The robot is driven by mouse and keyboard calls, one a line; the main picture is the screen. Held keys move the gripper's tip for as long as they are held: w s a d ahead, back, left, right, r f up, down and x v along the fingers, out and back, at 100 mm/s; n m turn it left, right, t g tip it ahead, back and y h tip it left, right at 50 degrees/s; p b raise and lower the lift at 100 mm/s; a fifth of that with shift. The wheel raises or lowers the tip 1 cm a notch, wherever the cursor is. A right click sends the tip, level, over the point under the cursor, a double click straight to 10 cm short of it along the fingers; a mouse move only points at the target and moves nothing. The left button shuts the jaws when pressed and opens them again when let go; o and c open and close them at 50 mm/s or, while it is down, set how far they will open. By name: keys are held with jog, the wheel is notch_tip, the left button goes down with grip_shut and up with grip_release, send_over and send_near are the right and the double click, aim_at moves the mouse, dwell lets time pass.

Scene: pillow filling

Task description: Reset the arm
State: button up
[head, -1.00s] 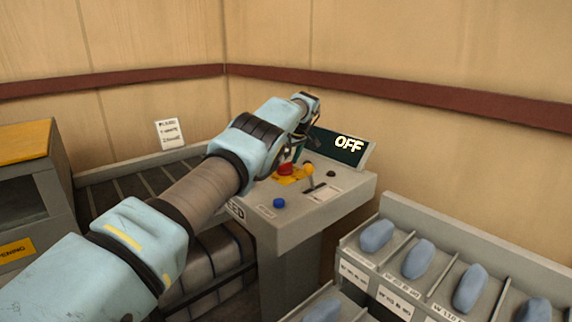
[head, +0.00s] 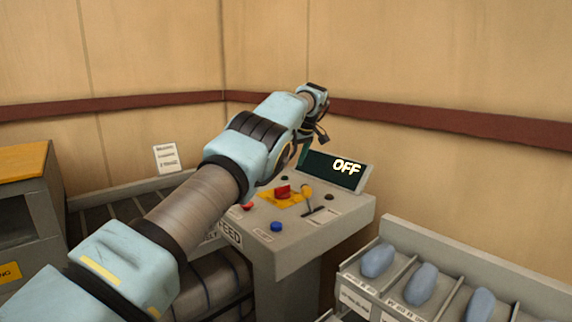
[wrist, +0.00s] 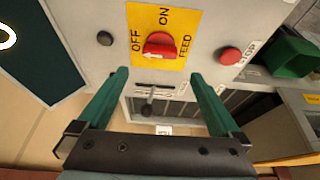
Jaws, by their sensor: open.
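My arm (head: 200,195) reaches from the lower left over the grey control console (head: 340,222). My gripper (wrist: 168,78) is open and empty in the wrist view, with two green fingers apart in front of the panel. In the head view the fingers are mostly hidden by the arm. Between and beyond the fingertips is a red rotary switch (wrist: 160,46) on a yellow plate (wrist: 183,15) marked OFF, ON and FEED. It also shows in the head view (head: 282,191). The display (head: 335,170) reads OFF.
A rack with blue pillow-like items (head: 421,283) stands at the lower right. A conveyor (head: 125,208) runs behind my arm. Wooden walls close the corner.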

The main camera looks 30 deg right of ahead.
jog(key=w+a+g, duration=0.1)
jog(key=w+a, duration=0.3)
jog(key=a, duration=0.8)
jog(key=w+a+g, duration=0.1)
jog(key=w+a, duration=0.3)
jog(key=a, duration=0.7)
jog(key=s+a+f+m+b, duration=0.1)
jog(key=s+a, duration=0.3)
jog(key=a, duration=0.4)
jog(key=s+a+f+b, duration=0.1)
jog(key=s+a, duration=0.2)
jog(key=a, duration=0.6)
jog(key=s+a+f+m, duration=0.1)
jog(key=s+a, duration=0.3)
jog(key=s, duration=0.4)
jog(key=s+a+f, duration=0.3)
jog(key=s+a, duration=0.2)
jog(key=s, duration=0.3)
jog(key=s+a+f+m+h, duration=0.1)
jog(key=s+a+f, duration=0.1)
jog(key=s+a, duration=0.3)
jog(key=s, duration=0.3)
jog(key=shift+s+f+m+g, duration=0.3)
jog(key=shift+s+f+g, duration=0.05)
jog(key=shift+f+g, duration=0.05)
jog(key=shift+c, duration=0.3)
